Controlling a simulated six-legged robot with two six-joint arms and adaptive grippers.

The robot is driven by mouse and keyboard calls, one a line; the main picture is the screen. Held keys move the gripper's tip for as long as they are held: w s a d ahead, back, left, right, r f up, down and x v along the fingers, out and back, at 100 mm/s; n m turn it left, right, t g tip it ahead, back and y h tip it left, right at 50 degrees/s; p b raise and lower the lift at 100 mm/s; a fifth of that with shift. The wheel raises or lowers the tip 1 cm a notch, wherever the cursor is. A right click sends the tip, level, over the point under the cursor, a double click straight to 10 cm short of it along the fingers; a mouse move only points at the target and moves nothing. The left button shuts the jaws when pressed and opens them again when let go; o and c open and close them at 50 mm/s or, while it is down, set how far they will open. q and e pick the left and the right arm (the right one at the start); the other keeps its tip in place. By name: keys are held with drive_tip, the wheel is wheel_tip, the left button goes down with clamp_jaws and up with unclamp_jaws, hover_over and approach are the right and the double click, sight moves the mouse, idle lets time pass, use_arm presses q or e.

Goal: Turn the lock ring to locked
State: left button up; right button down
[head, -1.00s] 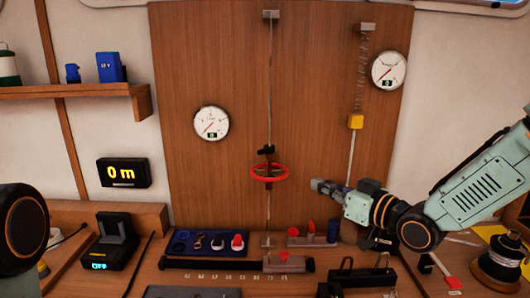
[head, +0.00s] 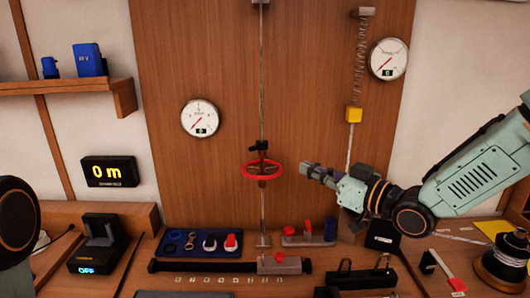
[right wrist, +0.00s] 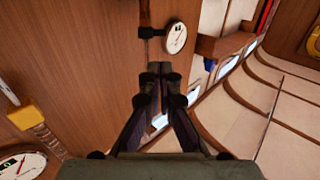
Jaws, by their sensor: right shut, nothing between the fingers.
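A red ring (head: 263,170), which looks like the lock ring, lies level around a dark and brown fitting (head: 261,149) on the vertical line (head: 262,90) in front of the wooden panel. Its marking is too small to read. My right gripper (head: 305,170) is shut and empty, just right of the ring at about its height, apart from it in the head view. In the right wrist view its fingertips (right wrist: 160,68) are together and the ring is not seen. My left gripper is not in view.
A yellow block (head: 354,114) hangs under a spring at the right. Two dials (head: 199,118) (head: 388,59) are on the panel. Below, a blue tray (head: 180,254), a dark bar (head: 205,267) and a grey block with red parts (head: 305,240) lie on the bench.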

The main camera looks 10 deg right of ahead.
drive_tip(key=p, duration=0.1)
approach(255, 149)
drive_tip(key=x, duration=0.5)
drive_tip(key=shift+w+a, duration=0.2)
drive_tip(key=shift+a, duration=0.1)
drive_tip(key=shift+w+a+p, duration=0.15)
drive_tip(key=shift+w+p, duration=0.15)
drive_tip(key=shift+w, duration=0.25)
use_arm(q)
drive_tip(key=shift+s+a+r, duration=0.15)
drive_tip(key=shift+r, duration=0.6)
use_arm(e)
drive_tip(key=shift+a, duration=0.1)
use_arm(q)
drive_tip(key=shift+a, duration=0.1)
use_arm(e)
drive_tip(key=shift+s+a+r, duration=0.1)
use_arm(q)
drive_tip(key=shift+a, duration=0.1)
use_arm(e)
drive_tip(key=shift+d, duration=0.25)
